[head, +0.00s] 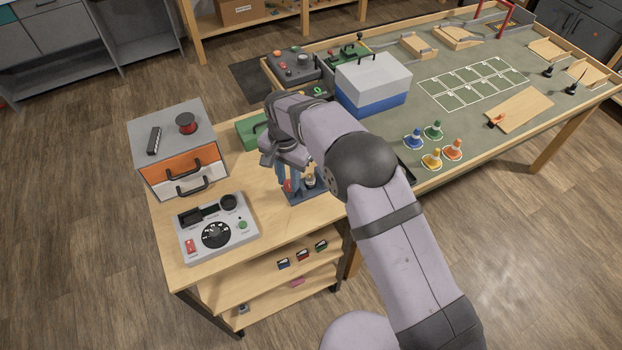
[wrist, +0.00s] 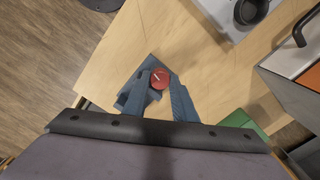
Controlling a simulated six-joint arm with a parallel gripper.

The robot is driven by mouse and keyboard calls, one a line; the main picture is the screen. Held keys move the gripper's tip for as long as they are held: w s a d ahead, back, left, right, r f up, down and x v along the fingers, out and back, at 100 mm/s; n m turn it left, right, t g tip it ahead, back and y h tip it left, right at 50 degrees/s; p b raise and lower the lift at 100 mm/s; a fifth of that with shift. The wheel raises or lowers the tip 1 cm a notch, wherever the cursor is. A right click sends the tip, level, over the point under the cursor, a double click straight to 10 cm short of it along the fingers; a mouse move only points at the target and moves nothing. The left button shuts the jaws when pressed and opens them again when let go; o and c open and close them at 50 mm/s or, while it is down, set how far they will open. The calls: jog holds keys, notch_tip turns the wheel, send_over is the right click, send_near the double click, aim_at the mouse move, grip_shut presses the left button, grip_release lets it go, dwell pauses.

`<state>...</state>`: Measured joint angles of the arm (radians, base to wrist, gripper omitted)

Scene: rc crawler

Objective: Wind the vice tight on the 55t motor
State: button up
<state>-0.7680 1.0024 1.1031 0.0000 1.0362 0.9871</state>
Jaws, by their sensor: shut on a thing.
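The blue vice (head: 303,198) stands on the wooden bench top, below my wrist in the head view. A small dark and pale cylinder, apparently the 55t motor (head: 310,181), stands upright at the vice. My gripper (wrist: 166,84) points down, its two blue fingers on either side of a round red knob (wrist: 159,78) with a pale mark line, and is shut on it. The knob also shows in the head view (head: 288,185). The vice body (wrist: 134,92) shows beside the fingers in the wrist view. The motor and the jaw gap are hidden there.
A grey control panel with a dial (head: 216,234) lies front left. A drawer cabinet (head: 178,150) stands behind it. A green box (head: 252,131) is close behind my gripper. A blue and white case (head: 373,84) stands on the track table.

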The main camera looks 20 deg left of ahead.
jog(key=shift+m, duration=0.3)
jog(key=shift+m, duration=1.4)
jog(key=shift+m+p, duration=0.3)
jog(key=shift+m, duration=1.2)
jog(key=shift+m, duration=1.5)
